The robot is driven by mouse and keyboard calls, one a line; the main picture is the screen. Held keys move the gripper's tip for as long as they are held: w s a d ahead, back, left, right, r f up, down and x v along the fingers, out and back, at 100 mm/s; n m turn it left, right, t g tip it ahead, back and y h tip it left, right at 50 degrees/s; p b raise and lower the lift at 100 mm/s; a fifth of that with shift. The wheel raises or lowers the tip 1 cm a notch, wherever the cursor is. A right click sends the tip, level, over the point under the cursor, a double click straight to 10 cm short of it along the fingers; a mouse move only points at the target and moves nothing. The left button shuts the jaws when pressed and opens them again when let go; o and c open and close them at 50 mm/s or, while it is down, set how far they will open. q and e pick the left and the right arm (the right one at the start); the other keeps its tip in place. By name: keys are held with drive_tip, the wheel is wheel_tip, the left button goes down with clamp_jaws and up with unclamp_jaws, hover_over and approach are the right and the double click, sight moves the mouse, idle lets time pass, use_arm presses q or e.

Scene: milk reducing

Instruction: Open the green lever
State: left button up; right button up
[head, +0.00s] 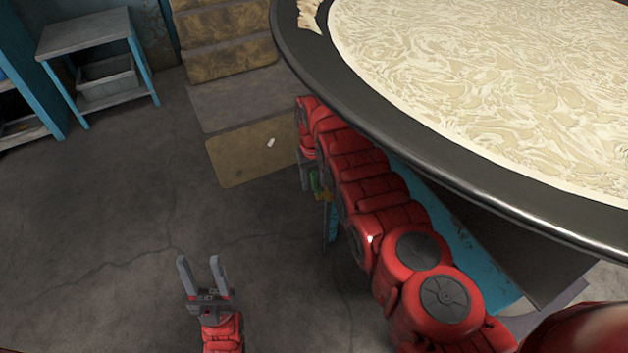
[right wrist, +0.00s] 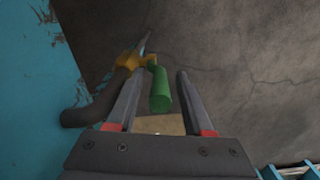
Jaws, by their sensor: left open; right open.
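The green lever (right wrist: 160,92) shows in the right wrist view, on a yellow valve (right wrist: 128,60) at the end of a dark curved pipe (right wrist: 88,115). My right gripper (right wrist: 161,72) is open, with the lever between its two fingers in the picture, nearer the left finger. I cannot tell whether either finger touches it. In the head view a small piece of the green lever (head: 316,184) shows beside my right arm, which hides most of the valve and the right gripper. My left gripper (head: 198,261) is open and empty over the floor.
A large round vat (head: 440,165) with a creamy surface fills the upper right of the head view. Steps (head: 225,45) stand behind, and a small blue-legged table (head: 85,38) stands at upper left. A blue panel (right wrist: 25,90) lies close left in the wrist view. Floor at left is clear.

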wheel_tip(320, 180, up, 6)
drive_tip(key=p, duration=0.4)
drive_tip(key=shift+w+r+p, duration=0.1)
drive_tip(key=shift+r+p, duration=0.15)
drive_tip(key=shift+p, duration=0.15)
drive_tip(key=shift+r, duration=0.45)
